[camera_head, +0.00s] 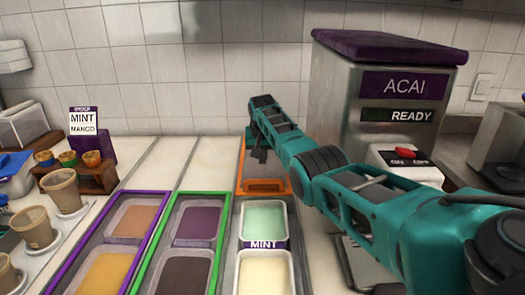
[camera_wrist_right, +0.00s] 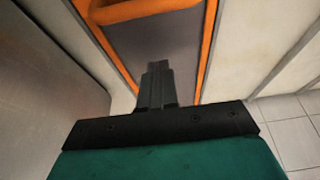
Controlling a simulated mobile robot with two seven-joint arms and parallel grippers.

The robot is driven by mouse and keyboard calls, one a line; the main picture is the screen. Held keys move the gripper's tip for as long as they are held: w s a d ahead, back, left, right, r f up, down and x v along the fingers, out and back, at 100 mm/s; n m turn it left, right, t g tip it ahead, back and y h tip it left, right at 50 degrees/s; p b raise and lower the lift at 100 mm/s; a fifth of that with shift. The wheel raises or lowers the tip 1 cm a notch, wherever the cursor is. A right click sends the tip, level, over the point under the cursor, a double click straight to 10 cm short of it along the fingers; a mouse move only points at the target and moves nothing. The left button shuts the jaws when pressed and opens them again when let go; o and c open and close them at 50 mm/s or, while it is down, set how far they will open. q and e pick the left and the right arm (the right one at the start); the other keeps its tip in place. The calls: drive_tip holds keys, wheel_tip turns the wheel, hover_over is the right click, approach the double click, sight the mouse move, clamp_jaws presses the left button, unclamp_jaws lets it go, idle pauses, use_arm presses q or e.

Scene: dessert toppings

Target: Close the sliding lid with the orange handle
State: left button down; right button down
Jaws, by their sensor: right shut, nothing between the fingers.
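The sliding lid (camera_head: 278,173) is a dark grey panel with an orange frame, lying behind the tubs of the right-hand topping column. Its orange handle (camera_head: 263,187) is at the lid's near end, just behind the mint tub (camera_head: 264,222). That column's two tubs are uncovered. My right gripper (camera_head: 261,156) points down over the lid, behind the handle, with its fingers shut and empty. In the right wrist view the shut fingers (camera_wrist_right: 157,68) are over the grey panel, with the handle (camera_wrist_right: 150,9) ahead of them; contact cannot be told. My left gripper is not in view.
The acai machine (camera_head: 395,105) stands close to the right of the lid, behind my right arm. Purple-framed (camera_head: 150,235) and green-framed (camera_head: 172,235) columns with uncovered tubs lie to the left. Cups (camera_head: 62,190) and a mint/mango sign (camera_head: 83,122) stand further left.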

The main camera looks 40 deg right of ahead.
sight(262, 188)
drive_tip(key=b+x, duration=0.3)
drive_tip(key=shift+f, duration=0.15)
drive_tip(key=shift+s+a+p, duration=0.15)
drive_tip(key=shift+p, duration=0.3)
drive_tip(key=shift+s+a+p, duration=0.5)
drive_tip(key=shift+s+p, duration=0.15)
drive_tip(key=shift+p, duration=0.3)
drive_tip(key=shift+s+a+f+p, duration=0.2)
drive_tip(key=shift+s+a+p, duration=0.2)
drive_tip(key=shift+s+a, duration=0.25)
drive_tip(key=shift+s+f, duration=0.1)
